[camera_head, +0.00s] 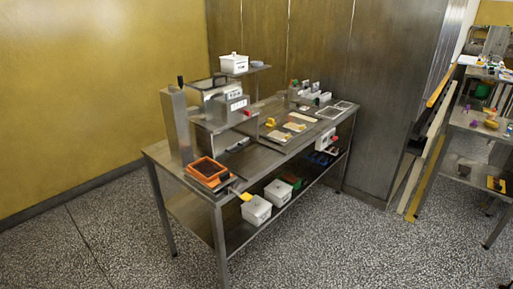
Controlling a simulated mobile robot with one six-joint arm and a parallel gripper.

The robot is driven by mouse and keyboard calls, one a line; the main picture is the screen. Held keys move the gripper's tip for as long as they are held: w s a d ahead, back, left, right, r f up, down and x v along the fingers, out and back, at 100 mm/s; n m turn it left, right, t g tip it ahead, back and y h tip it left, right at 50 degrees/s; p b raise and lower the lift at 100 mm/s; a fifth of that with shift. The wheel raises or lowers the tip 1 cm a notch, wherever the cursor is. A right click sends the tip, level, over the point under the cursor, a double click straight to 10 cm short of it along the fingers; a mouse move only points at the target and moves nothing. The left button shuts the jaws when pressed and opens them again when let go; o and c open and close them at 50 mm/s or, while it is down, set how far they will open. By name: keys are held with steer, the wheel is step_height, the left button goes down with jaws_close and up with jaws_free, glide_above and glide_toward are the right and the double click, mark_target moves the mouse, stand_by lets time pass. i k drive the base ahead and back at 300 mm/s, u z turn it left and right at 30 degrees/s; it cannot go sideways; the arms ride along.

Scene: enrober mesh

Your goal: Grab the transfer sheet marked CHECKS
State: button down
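A steel worktable (165,160) stands in the middle of the head camera view. Several flat pale pieces lie on its top right of centre; one pale sheet (295,127) and another sheet (279,135) lie close together. They could be transfer sheets, but no marking is legible at this size, so I cannot tell which one is marked CHECKS. A yellow item (270,122) is beside them. My gripper is not in view.
A steel machine (176,125), an orange-framed tray (206,172) and a raised shelf with a white tub (234,64) occupy the table's left part. White bins (256,210) sit on the lower shelf. A second bench (490,128) stands right. The speckled floor in front is clear.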

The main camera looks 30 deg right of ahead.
mark_target(279, 136)
steer(key=z, duration=1.2)
steer(key=k, duration=0.15)
steer(key=u, duration=3.05)
steer(key=k, duration=0.15)
steer(key=u, duration=1.4)
steer(key=k, duration=0.95)
steer(key=u, duration=0.05)
